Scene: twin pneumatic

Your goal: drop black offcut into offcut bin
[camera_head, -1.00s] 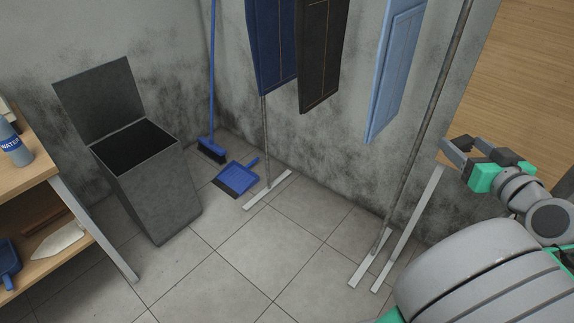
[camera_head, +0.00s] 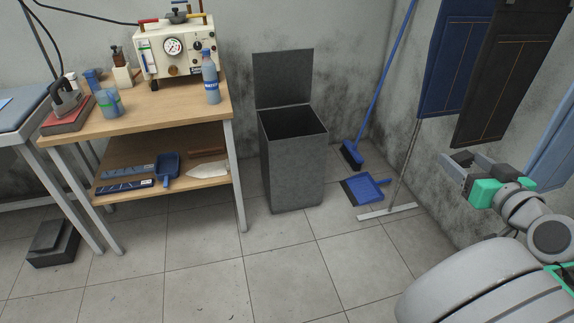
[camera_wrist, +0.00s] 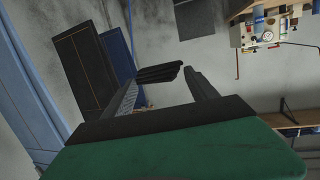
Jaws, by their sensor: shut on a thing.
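The offcut bin (camera_head: 292,175) is a tall dark grey box in the middle of the head view. Its lid (camera_head: 283,78) stands open against the wall, and its dark inside looks empty as far as I can see. My gripper (camera_head: 452,166) is at the right of the head view, raised and well to the right of the bin.
A wooden table (camera_head: 165,98) with a gauge machine (camera_head: 175,48) and a water bottle (camera_head: 211,80) stands left of the bin. A blue broom (camera_head: 352,152) and dustpan (camera_head: 367,188) are right of it. The floor in front is clear.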

